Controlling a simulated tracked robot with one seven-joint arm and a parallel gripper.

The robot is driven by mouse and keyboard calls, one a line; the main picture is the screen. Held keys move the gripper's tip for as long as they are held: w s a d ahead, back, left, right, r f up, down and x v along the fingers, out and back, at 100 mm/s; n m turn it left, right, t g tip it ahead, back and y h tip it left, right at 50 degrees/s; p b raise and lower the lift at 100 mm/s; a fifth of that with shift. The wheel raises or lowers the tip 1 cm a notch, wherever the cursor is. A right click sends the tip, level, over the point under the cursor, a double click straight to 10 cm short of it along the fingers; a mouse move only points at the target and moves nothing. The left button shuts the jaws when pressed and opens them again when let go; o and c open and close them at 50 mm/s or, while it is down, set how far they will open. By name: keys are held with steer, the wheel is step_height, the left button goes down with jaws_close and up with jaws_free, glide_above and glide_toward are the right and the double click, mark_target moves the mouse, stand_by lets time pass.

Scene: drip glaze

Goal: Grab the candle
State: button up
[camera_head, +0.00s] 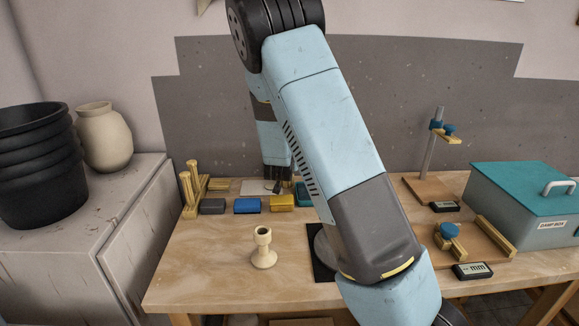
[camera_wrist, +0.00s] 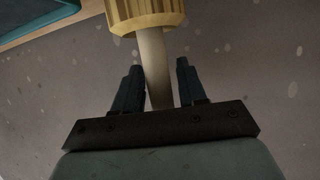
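In the wrist view, a slim cream rod (camera_wrist: 153,60), which looks like the candle, runs between the two dark fingers of my gripper (camera_wrist: 159,66). Its far end meets a yellow ribbed piece (camera_wrist: 146,13) at the top edge. The fingers stand apart on either side of the rod. A narrow gap seems to show at the right finger; whether they touch it I cannot tell. In the head view, my arm hides most of the far area, and the dark end of my gripper (camera_head: 277,174) shows low over the back of the table. I cannot make out the candle there.
A cream holder-like stand (camera_head: 263,250) stands upright on the front of the table (camera_head: 205,265). Grey (camera_head: 212,206), blue (camera_head: 247,205) and yellow (camera_head: 282,202) blocks line the back. A teal-lidded damp box (camera_head: 530,200) is at right. The front left is clear.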

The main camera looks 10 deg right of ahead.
jaws_close()
